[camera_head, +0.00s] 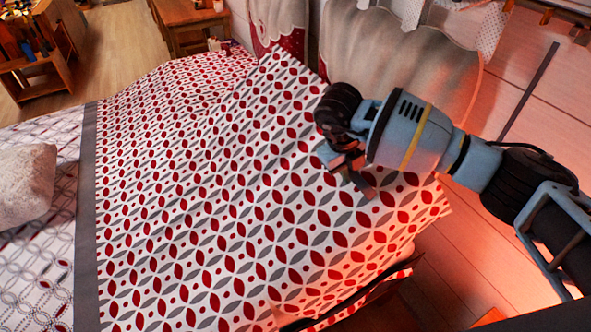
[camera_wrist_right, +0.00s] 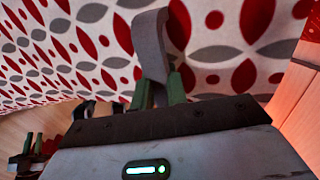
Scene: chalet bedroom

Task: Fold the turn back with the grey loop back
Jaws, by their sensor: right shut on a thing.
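The turn back (camera_head: 230,190) is a white cloth with red and grey leaf shapes, spread across the bed in the head view. Its right part is raised in a slope toward my right gripper (camera_head: 350,168). The grey loop (camera_head: 364,186) shows just below that gripper. In the right wrist view the grey loop (camera_wrist_right: 150,45) stands up between the green fingertips of my right gripper (camera_wrist_right: 160,88), which is shut on it. The patterned cloth (camera_wrist_right: 220,50) lies behind it. What looks like my left gripper (camera_wrist_right: 32,145) shows small at the lower left; its jaws are unclear.
A grey band (camera_head: 88,200) borders the cloth at left, beside a paler cover (camera_head: 40,250) and a white pillow (camera_head: 25,185). Curtains (camera_head: 400,70) and a wooden wall (camera_head: 545,110) stand at the right. Wooden furniture (camera_head: 190,20) stands at the back, with open floor (camera_head: 120,45) beside it.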

